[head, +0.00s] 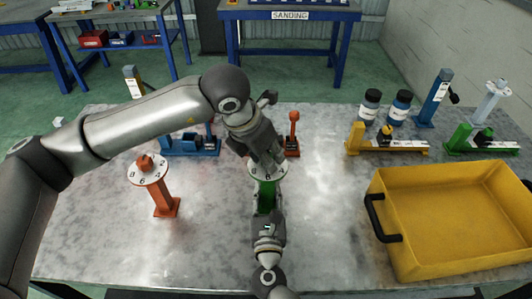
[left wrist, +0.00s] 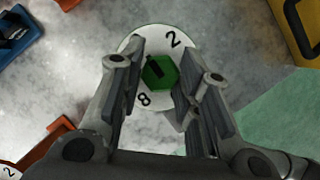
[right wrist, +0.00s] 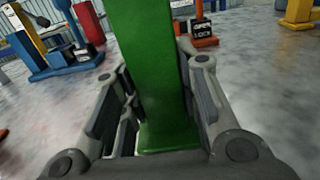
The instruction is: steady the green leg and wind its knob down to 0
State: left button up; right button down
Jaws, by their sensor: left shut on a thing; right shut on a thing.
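The green leg (head: 266,197) stands upright on the metal table, with a white numbered dial (head: 257,172) on top. In the left wrist view, a green hexagonal knob (left wrist: 160,73) with a dark mark sits in the middle of this dial; 2 and 8 show, and other numbers are hidden by the fingers. My left gripper (left wrist: 160,85) reaches down from above and is shut on the knob, a finger on each side. My right gripper (right wrist: 155,115) is low at the front, shut on the green post (right wrist: 150,60). The knob's exact reading cannot be told.
An orange leg with a dial (head: 163,190) stands to the left. A yellow tray (head: 440,185) with a black handle fills the right. Blue, orange, yellow and green fixtures and two dark jars (head: 369,105) stand behind. Bare table lies between the green leg and the tray.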

pick_arm(q)
jog(key=shift+r, duration=0.2)
pick_arm(e)
jog(key=shift+f, duration=0.25)
pick_arm(q)
jog(key=o, duration=1)
jog(key=shift+f, duration=0.1)
pick_arm(e)
jog(key=shift+s, duration=0.1)
pick_arm(q)
jog(key=v, duration=1.2)
pick_arm(e)
jog(key=shift+r, duration=0.1)
pick_arm(q)
jog(key=shift+s+d, duration=0.1)
pick_arm(e)
jog(key=c, duration=0.8)
grip_release()
jog(key=shift+r, duration=0.1)
